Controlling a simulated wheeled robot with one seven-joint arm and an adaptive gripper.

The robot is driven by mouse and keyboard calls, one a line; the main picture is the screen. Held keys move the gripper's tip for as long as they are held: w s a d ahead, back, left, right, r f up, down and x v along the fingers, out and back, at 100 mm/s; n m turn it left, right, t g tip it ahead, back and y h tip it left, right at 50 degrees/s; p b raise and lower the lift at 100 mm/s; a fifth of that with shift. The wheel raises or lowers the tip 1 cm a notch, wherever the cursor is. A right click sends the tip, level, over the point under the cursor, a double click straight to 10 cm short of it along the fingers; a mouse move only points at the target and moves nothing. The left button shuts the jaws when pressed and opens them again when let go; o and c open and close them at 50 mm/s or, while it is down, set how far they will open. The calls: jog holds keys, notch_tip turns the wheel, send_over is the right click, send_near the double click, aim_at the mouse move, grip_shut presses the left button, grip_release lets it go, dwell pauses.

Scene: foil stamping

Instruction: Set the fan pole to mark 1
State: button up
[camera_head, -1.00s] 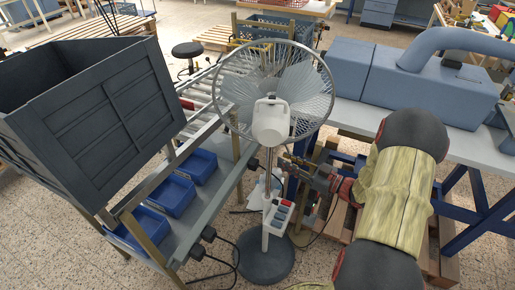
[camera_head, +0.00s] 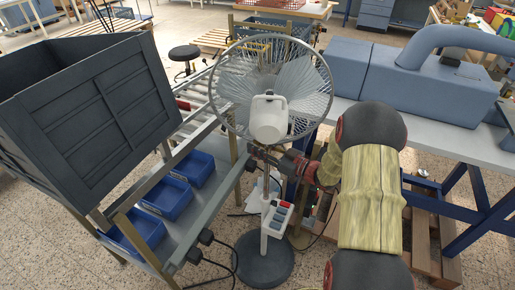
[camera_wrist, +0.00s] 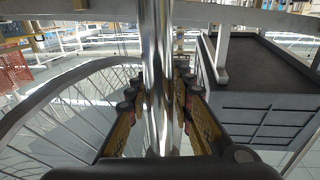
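The standing fan has a wire cage and a white motor housing (camera_head: 269,118). Its thin shiny pole (camera_head: 266,182) runs down to a white control box (camera_head: 277,216) and a round dark base (camera_head: 263,262). My gripper (camera_head: 258,153) is at the pole just below the housing. In the wrist view the chrome pole (camera_wrist: 157,75) stands between the two fingers of my gripper (camera_wrist: 160,88). The fingers are apart, one on each side, with narrow gaps beside the pole; contact is not clear. No mark on the pole can be made out.
A rack with blue bins (camera_head: 166,197) and a large dark crate (camera_head: 95,120) stands close on the left. A blue machine (camera_head: 415,85) on a grey bench is at the right. Cables lie on the floor near the fan base.

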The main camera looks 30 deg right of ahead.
jog(key=c, duration=0.3)
grip_shut()
dwell(0.4)
